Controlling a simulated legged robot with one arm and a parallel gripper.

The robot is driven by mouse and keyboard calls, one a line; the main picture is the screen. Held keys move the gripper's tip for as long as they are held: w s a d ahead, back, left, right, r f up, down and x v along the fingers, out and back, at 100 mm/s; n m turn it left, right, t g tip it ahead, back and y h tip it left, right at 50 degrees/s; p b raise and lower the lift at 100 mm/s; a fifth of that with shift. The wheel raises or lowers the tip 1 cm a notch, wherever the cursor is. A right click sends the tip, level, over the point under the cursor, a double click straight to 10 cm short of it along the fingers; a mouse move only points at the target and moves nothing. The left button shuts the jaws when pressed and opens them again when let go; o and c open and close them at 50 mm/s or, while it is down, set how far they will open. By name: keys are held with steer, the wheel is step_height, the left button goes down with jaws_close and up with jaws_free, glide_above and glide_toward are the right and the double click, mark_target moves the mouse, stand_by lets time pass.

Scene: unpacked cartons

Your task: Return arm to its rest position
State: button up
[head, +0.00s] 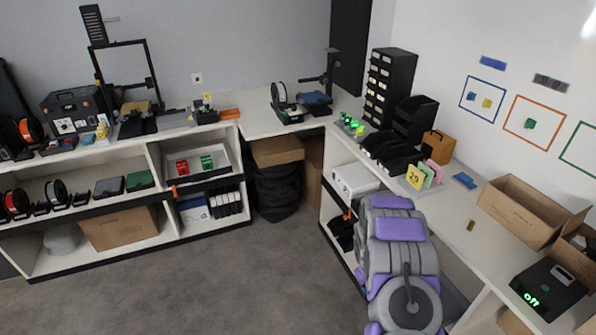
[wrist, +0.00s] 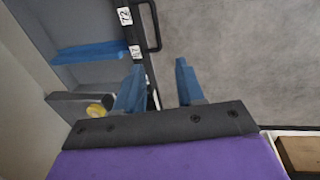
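My arm (head: 400,245), grey with purple panels, shows at the lower right of the head view. It stands in front of the right-hand counter and overlaps its front edge in the picture. I cannot make out the gripper's fingers there. In the wrist view my gripper (wrist: 160,82) has two blue fingers standing apart on a dark bar above a purple panel. Nothing is held between them. Grey floor and a dark edge with white number labels show behind the fingers.
The right-hand counter (head: 458,215) carries open cardboard boxes (head: 520,210), a black device with a green display (head: 548,288) and coloured cards. Shelves with spools stand at left. The grey carpet (head: 200,285) is clear. A dark handle (wrist: 155,25) shows in the wrist view.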

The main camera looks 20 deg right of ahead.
steer(key=s+a+r, duration=0.3)
steer(key=a+r, duration=0.2)
steer(key=r, duration=0.5)
steer(key=s+a+r+m+g, duration=0.1)
steer(key=s+a+r, duration=0.2)
steer(key=a+r, duration=0.45)
steer(key=s+a+r, duration=0.3)
steer(key=s+r, duration=0.1)
steer(key=r, duration=0.8)
steer(key=s+a+r, duration=0.3)
steer(key=s+a, duration=0.1)
steer(key=s, duration=0.3)
steer(key=s+a+r+y, duration=0.1)
steer(key=s+a+r, duration=0.2)
steer(key=s+a, duration=0.2)
steer(key=s+a+r+g+y, duration=0.1)
steer(key=s+a+r, duration=0.3)
steer(key=s, duration=0.7)
steer(key=shift+s+a, duration=0.15)
steer(key=shift+a, duration=0.55)
steer(key=shift+d, duration=0.1)
